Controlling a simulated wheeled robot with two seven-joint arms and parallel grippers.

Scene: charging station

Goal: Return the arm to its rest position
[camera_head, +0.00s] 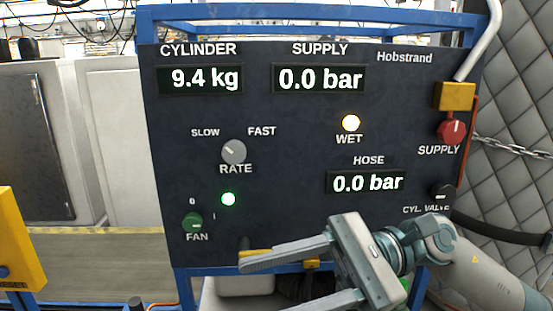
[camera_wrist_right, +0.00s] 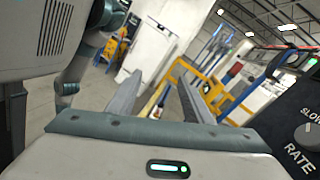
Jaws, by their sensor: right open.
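My right gripper (camera_head: 268,287) is in front of the lower part of the dark control panel (camera_head: 290,120) in the head view. Its arm comes in from the right. Its two fingers point left and stand apart, with nothing seen between them. In the right wrist view the open fingers (camera_wrist_right: 157,100) point out toward the room, with the panel's rate knob (camera_wrist_right: 306,135) at the right edge. The gripper and arm hide part of the panel's lower edge. My left gripper is not seen in the head view.
Wet and green lamps glow. Quilted padding (camera_head: 515,90) stands right; a yellow post (camera_head: 18,240) stands left.

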